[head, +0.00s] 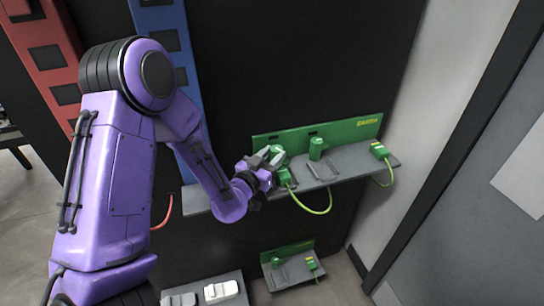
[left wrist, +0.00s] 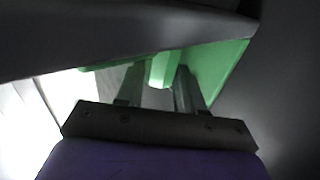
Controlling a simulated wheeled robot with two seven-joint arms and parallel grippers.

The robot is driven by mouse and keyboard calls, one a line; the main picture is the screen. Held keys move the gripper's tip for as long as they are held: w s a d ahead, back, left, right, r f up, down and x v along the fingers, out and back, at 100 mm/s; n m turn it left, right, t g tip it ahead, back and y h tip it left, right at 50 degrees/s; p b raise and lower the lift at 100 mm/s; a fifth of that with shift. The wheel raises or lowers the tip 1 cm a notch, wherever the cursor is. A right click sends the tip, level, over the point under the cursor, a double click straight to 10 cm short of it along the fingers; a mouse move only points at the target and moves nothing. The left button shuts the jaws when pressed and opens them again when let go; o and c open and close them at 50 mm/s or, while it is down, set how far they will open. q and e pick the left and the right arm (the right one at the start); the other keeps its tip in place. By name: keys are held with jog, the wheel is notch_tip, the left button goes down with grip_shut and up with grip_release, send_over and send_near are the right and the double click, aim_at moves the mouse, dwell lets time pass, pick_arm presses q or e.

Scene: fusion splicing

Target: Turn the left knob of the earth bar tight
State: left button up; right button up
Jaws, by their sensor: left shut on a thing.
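The earth bar has a green back plate (head: 350,130) with yellow lettering, standing behind a grey shelf. Its left green knob (head: 278,152) is at the left end, partly hidden by my left gripper (head: 271,158). My left gripper is shut on this knob. In the left wrist view the two fingers (left wrist: 158,90) point away from me, with a green piece of the knob (left wrist: 160,70) between their tips. The right green knob (head: 316,148) stands free farther right. My right gripper is not in view.
A green clamp (head: 380,151) with a green cable sits at the shelf's right end. Another green cable (head: 318,210) loops below the shelf. Red (head: 45,55) and blue (head: 172,50) panels stand left. A lower shelf (head: 290,272) holds a smaller green unit. A light wall closes the right side.

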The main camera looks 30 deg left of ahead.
pick_arm(q)
jog(key=o, duration=1)
jog(key=shift+r, duration=0.1)
jog(key=shift+o, duration=0.2)
jog(key=shift+d, duration=0.1)
